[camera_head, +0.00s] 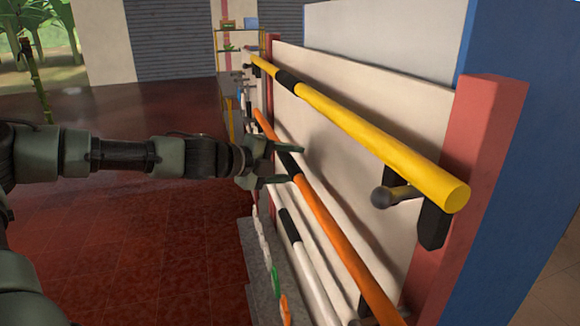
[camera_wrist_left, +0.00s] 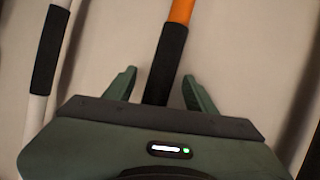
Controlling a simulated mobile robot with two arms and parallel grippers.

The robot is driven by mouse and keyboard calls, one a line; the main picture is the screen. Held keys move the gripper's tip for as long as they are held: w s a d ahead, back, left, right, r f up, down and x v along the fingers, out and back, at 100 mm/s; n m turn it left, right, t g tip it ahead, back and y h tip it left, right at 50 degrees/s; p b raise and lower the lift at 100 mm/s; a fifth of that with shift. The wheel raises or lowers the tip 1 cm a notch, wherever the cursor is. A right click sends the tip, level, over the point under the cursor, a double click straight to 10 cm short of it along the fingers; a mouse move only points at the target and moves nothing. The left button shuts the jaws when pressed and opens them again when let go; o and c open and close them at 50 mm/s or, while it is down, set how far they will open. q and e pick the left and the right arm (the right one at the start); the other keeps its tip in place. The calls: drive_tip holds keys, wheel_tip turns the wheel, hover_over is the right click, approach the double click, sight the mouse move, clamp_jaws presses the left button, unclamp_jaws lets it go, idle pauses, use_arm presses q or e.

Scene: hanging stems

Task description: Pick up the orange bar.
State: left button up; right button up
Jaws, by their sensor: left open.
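The orange bar (camera_head: 335,229) hangs on the rack, below the yellow bar, with a black grip section near its middle. My left gripper (camera_head: 290,166) reaches in from the left at that black section, its fingers open. In the left wrist view the orange bar (camera_wrist_left: 181,11) runs down from the top, and its black section (camera_wrist_left: 166,63) passes between the two open fingers of my left gripper (camera_wrist_left: 160,92). A gap shows on each side of the black section, and the fingers are not closed on it. My right gripper is not in view.
A yellow bar (camera_head: 370,134) runs above the orange bar, held by a dark peg (camera_head: 385,196). A white bar (camera_head: 310,264) with a black section lies below. A red post (camera_head: 470,160) and blue wall (camera_head: 520,150) stand at the right. Open red floor (camera_head: 130,240) lies left.

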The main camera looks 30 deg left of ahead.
sight(286, 159)
use_arm(q)
drive_tip(key=c, duration=1.1)
clamp_jaws()
drive_tip(key=shift+s+r, duration=0.1)
drive_tip(key=shift+r, duration=0.1)
drive_tip(key=r, duration=0.7)
drive_tip(key=shift+s+a+b, duration=0.15)
drive_tip(key=shift+a+b, duration=0.15)
drive_tip(key=shift+b, duration=0.1)
drive_tip(key=s+a+b, duration=0.4)
drive_tip(key=s+a, duration=0.8)
drive_tip(key=s, duration=0.2)
drive_tip(key=shift+s+a+f+b, duration=0.15)
drive_tip(key=shift+s+a+b, duration=0.05)
drive_tip(key=shift+s+b, duration=0.15)
